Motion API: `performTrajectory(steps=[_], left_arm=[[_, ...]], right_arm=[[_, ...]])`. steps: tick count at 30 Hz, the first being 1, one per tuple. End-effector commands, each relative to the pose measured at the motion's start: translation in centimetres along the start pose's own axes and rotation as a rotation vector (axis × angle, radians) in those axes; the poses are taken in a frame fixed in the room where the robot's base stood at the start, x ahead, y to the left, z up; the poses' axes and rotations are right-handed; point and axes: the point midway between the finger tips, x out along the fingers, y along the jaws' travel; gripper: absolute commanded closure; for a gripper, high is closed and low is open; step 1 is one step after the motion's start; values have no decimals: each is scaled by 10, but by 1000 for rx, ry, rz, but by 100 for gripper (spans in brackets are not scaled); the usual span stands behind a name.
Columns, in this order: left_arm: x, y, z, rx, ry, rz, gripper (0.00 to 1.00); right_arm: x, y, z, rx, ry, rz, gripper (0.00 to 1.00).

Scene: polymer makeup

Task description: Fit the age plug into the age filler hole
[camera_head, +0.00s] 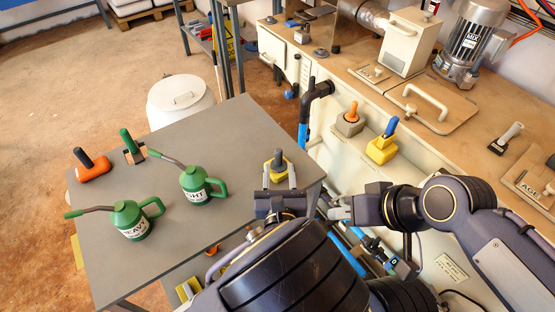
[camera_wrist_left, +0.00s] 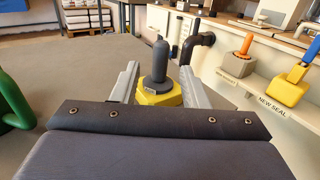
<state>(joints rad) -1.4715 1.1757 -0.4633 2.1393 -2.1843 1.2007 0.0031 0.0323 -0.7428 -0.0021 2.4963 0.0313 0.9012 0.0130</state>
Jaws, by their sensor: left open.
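A plug with an upright dark grey handle (camera_head: 278,160) on a yellow base stands at the right end of the grey table; its small label is too small to read. My left gripper (camera_head: 279,176) is open, with one finger on each side of this plug. In the left wrist view the grey handle (camera_wrist_left: 159,62) and yellow base (camera_wrist_left: 160,98) show between the apart fingers (camera_wrist_left: 158,88); contact cannot be told. My right gripper (camera_head: 338,207) is beside the table's right edge, its jaw gap unclear. A panel that seems marked AGE (camera_head: 528,190) lies on the counter at right; no open hole is clear.
Two green cans (camera_head: 132,220) (camera_head: 197,186), an orange plug (camera_head: 93,167) and a green-handled item (camera_head: 130,145) are on the table (camera_head: 215,130). Grey (camera_head: 349,124) and yellow (camera_head: 382,148) blocks sit on a ledge. A black-capped blue pipe (camera_head: 306,110) rises beside the table.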

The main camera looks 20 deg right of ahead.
Motion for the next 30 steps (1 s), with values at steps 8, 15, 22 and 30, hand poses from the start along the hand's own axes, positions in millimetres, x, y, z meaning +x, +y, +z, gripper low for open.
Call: performTrajectory(steps=[8,15,22,30], left_arm=[[39,0,6,-1,1,3,60],[55,0,5,0,2,2,60],[55,0,5,-1,2,2,69],[55,0,5,-1,2,2,100]], right_arm=[[-5,-2,-3,0,0,0,67],[-6,-3,-3,0,0,0,67],[-6,-2,-3,0,0,0,67],[-6,-2,-3,0,0,0,67]])
